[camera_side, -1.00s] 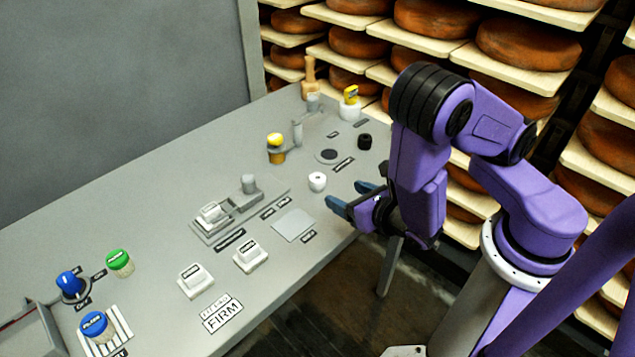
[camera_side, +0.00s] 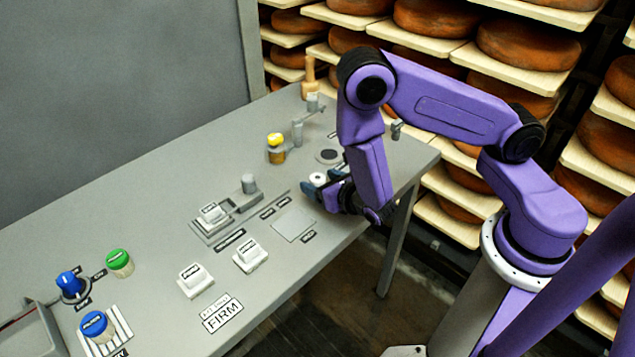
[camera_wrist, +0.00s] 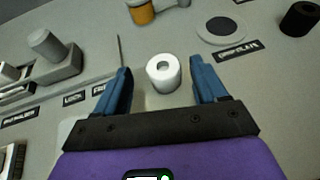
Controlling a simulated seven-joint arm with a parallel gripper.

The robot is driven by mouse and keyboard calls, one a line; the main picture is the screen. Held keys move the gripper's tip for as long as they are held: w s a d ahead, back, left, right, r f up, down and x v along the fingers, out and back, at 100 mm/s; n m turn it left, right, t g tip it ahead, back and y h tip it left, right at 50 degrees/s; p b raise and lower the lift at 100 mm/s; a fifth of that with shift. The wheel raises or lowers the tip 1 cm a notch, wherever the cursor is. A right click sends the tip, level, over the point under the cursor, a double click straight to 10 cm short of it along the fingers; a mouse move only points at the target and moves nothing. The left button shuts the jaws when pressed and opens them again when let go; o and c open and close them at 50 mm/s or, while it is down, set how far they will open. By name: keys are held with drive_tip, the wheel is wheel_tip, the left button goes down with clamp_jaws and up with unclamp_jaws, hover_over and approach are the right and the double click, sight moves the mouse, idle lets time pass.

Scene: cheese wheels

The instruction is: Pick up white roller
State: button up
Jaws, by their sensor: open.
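The white roller (camera_wrist: 163,75) is a short white cylinder with a hole in its top, standing upright on the grey table. In the side view the roller (camera_side: 317,179) is partly hidden by my gripper (camera_side: 322,184). In the wrist view my gripper (camera_wrist: 162,88) is open, with one blue finger on each side of the roller. The roller sits near the fingertips, with a visible space to each finger. Nothing is held.
A black roller (camera_wrist: 300,19) and a dark round disc (camera_wrist: 219,30) lie to the right in the wrist view. A yellow-topped post (camera_side: 276,148) stands behind. A grey slotted fixture (camera_side: 225,215) is at the left. The grey table (camera_side: 150,190) has free room between.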

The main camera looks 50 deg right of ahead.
sight(317, 177)
drive_tip(key=shift+d+x, duration=0.2)
drive_tip(key=shift+x, duration=1.95)
drive_tip(key=shift+r, duration=0.1)
drive_tip(key=c, duration=1)
drive_tip(key=shift+c, duration=0.2)
drive_tip(key=shift+r, duration=0.15)
